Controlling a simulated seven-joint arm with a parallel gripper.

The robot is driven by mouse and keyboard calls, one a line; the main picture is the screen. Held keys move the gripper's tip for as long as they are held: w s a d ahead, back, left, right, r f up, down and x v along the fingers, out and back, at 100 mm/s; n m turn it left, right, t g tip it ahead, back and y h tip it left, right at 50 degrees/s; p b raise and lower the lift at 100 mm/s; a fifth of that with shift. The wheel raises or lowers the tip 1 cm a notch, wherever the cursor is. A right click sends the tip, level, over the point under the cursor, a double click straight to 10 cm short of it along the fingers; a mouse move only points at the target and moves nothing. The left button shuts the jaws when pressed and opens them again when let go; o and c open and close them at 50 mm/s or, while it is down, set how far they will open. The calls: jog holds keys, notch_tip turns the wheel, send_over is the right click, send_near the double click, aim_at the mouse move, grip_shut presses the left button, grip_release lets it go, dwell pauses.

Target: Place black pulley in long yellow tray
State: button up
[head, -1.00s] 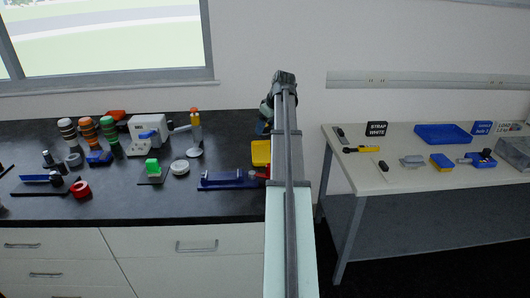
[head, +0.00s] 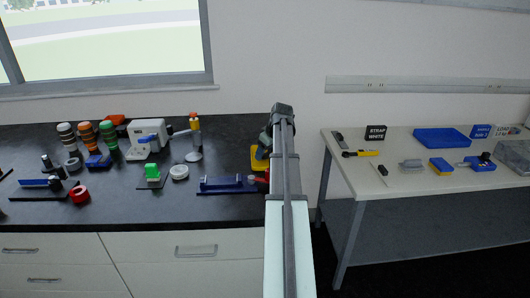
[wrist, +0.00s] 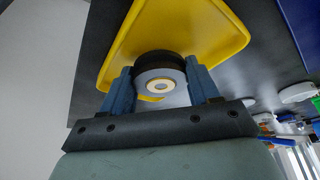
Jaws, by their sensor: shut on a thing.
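The yellow tray (head: 256,163) stands on the dark counter, partly hidden behind my arm in the head view. In the wrist view the yellow tray (wrist: 226,40) fills the upper middle, its rim running around the pulley. My gripper (wrist: 160,70) is shut on the black pulley (wrist: 155,57), which sits between two blue fingers with its pale hub facing the camera. The pulley overlaps the tray's near part in this view; I cannot tell whether it touches the tray. In the head view my gripper (head: 264,146) is at the tray, and the pulley is hidden.
A blue fixture (head: 232,184) lies just left of the tray, with a small red item (head: 267,174) beside my arm. Several spools, a white machine (head: 147,139) and a white disc (head: 179,172) stand further left. A white table (head: 400,190) with tools is at right.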

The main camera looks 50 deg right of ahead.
jog(key=o, duration=1)
jog(key=shift+f, duration=0.15)
jog(key=v, duration=1.2)
jog(key=shift+r, duration=0.25)
